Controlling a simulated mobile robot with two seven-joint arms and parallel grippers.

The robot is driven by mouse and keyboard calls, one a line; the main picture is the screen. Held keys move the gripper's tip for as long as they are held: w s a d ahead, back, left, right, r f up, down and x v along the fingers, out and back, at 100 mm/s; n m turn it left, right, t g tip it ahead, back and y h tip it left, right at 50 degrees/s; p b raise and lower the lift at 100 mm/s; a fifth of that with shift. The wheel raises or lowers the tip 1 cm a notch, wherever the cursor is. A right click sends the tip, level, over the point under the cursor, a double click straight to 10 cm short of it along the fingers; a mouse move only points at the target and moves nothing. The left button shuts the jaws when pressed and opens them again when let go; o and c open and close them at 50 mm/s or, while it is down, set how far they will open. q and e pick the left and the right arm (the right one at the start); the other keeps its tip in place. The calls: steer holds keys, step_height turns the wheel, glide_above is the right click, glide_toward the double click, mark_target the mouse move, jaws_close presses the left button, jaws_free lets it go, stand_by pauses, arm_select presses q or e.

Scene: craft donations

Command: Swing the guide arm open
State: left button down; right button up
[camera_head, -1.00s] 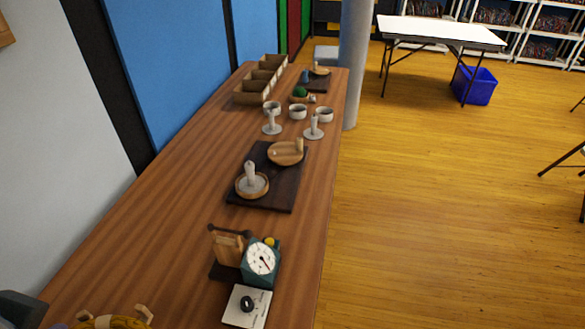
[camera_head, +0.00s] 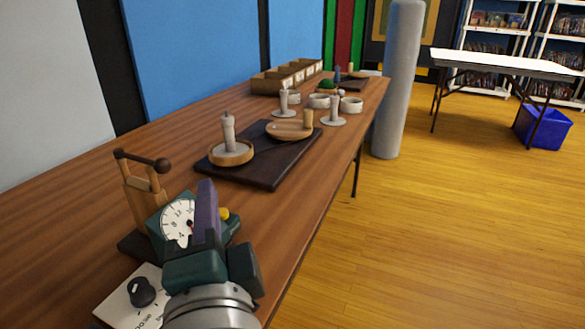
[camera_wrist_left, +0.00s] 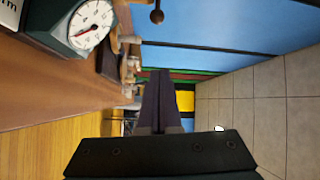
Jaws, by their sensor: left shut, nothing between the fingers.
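The winder stands on the wooden table, with a wooden post (camera_head: 146,200) and a teal counter box with a white dial (camera_head: 178,222). The guide arm (camera_head: 142,160) is a dark rod with ball ends lying across the top of the post. My left gripper (camera_head: 206,190) is shut and empty, its purple fingers pointing up in front of the dial's right side and hiding part of it. In the left wrist view the shut fingers (camera_wrist_left: 160,75) are apart from the dial (camera_wrist_left: 90,25). A dark ball (camera_wrist_left: 157,16), likely the arm's end, shows above them. My right gripper is out of view.
A white card with a black knob (camera_head: 142,292) lies in front of the winder. Beyond is a dark board (camera_head: 262,172) with wooden dishes. Several white cups and a wooden divided box (camera_head: 285,78) stand farther back. The table's right edge is near my arm.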

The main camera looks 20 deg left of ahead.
mark_target(140, 160)
arm_select(q)
steer(key=w+a+p, duration=0.2)
steer(key=w+a, duration=0.3)
steer(key=a, duration=0.3)
steer(key=shift+w, duration=0.1)
stand_by(0.5)
